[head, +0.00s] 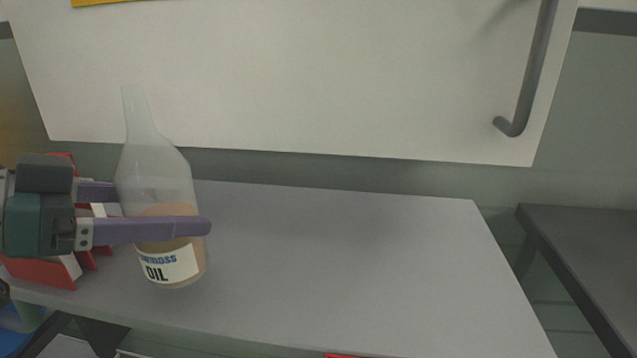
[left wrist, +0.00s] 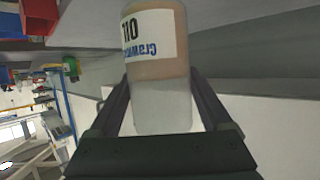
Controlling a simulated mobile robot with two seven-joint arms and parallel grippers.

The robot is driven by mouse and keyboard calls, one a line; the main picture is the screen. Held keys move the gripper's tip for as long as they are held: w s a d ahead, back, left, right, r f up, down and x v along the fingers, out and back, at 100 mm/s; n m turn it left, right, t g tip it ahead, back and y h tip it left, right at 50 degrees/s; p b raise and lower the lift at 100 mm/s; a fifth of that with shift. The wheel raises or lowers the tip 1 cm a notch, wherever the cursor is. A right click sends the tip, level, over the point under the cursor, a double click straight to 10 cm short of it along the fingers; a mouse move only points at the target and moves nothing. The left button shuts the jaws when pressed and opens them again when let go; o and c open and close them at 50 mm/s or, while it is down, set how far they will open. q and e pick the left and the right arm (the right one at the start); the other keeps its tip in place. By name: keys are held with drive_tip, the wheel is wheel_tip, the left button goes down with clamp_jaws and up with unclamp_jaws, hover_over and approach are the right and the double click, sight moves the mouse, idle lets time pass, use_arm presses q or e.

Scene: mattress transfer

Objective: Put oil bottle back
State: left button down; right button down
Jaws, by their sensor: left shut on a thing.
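The oil bottle (head: 160,185) is clear, with brownish oil in its lower part and a white label reading OIL. My left gripper (head: 160,208) comes in from the left and is shut on the bottle's body, one finger on each side. The bottle is nearly upright, tilted slightly, over the left part of the grey table. I cannot tell whether its base touches the table. In the left wrist view the oil bottle (left wrist: 155,60) lies between both fingers of my left gripper (left wrist: 158,90). My right gripper is not in view.
The grey table (head: 350,260) is clear to the right of the bottle. A red and white object (head: 45,272) is partly hidden behind my left gripper. A large white panel with a grey handle (head: 530,70) hangs behind the table. A dark table (head: 590,250) stands at right.

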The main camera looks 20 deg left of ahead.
use_arm(q)
drive_tip(key=shift+f+x, duration=0.25)
drive_tip(key=shift+x, duration=1.35)
drive_tip(key=shift+f+x, duration=0.2)
drive_tip(key=shift+x, duration=1.35)
drive_tip(key=shift+s, duration=0.2)
drive_tip(key=shift+a+f+b, duration=0.1)
drive_tip(key=shift+b, duration=0.2)
drive_tip(key=shift+f, duration=0.15)
unclamp_jaws()
